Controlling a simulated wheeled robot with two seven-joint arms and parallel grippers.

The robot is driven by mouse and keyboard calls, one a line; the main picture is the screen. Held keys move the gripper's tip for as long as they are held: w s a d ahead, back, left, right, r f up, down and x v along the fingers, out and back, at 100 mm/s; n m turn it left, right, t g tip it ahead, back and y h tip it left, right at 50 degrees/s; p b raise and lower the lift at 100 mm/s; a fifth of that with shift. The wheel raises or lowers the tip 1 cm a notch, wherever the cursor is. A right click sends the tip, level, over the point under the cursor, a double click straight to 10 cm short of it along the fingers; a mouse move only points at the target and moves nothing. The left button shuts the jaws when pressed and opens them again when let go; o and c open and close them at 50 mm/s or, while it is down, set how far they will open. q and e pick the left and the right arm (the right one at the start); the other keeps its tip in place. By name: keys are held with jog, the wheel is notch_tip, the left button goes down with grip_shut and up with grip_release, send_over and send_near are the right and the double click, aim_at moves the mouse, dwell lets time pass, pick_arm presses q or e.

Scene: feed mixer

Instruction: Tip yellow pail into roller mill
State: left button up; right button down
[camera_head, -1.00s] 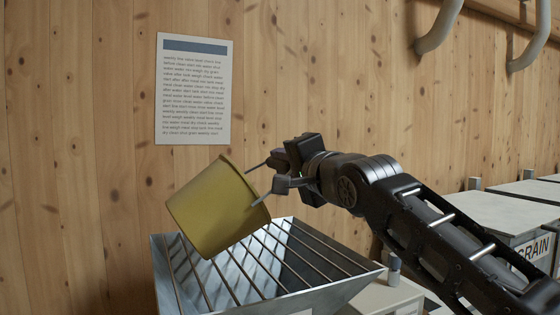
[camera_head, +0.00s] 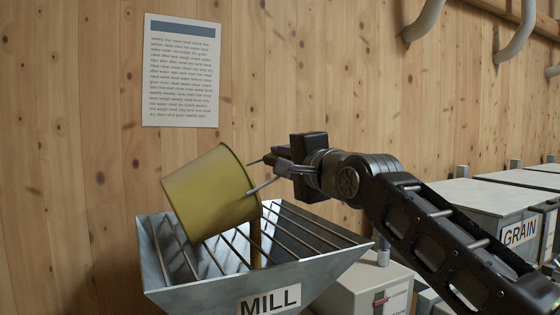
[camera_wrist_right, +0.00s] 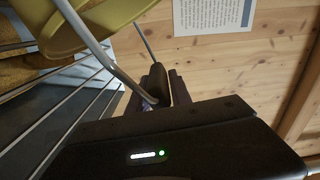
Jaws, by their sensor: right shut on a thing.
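The yellow pail (camera_head: 208,193) is tilted well over above the roller mill's grated hopper (camera_head: 215,275), its mouth facing right and down. A brown stream (camera_head: 256,243) falls from the lower rim through the bars. My right gripper (camera_head: 281,166) is shut on the pail's thin grey handle, to the right of the mouth. In the right wrist view the pail (camera_wrist_right: 112,12) shows at the top left, with brown feed (camera_wrist_right: 15,72) below it by the bars. The pail's inside is mostly hidden. My left gripper is not in view.
A wooden wall with a notice (camera_head: 181,72) stands close behind. A grey control box (camera_head: 365,285) with a red switch is right of the hopper. Grey bins, one labelled GRAIN (camera_head: 515,235), line the right side. Pipes (camera_head: 425,20) hang at top right.

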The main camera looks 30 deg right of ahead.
jog(key=shift+s+d+f+m+b, duration=0.1)
jog(key=shift+d+f+m+b, duration=0.3)
jog(key=shift+f+m+b, duration=0.3)
jog(key=shift+w+d+f+m+b, duration=0.1)
jog(key=shift+d+f+m+b, duration=0.35)
jog(key=shift+f+m+b, duration=0.3)
jog(key=shift+s+d+f+m+b, duration=0.1)
jog(key=shift+d+f+m+b, duration=0.4)
jog(key=shift+f, duration=0.3)
jog(key=shift+d+f+m+b, duration=0.25)
jog(key=shift+f+m+b, duration=0.4)
jog(key=shift+f+m, duration=0.5)
jog(key=shift+r, duration=0.15)
dwell(1.7)
jog(key=shift+r+p, duration=0.3)
jog(key=shift+p, duration=0.05)
jog(key=a+r+n+p, duration=0.1)
jog(key=r+n+p, duration=0.1)
jog(key=r+p, duration=0.1)
jog(key=a+r+n+p, duration=0.2)
jog(key=r+p, duration=0.2)
jog(key=a+r+n+p, duration=0.2)
jog(key=r+p, duration=0.1)
jog(key=r, duration=0.1)
jog(key=shift+r, duration=0.1)
jog(key=shift+a, duration=0.1)
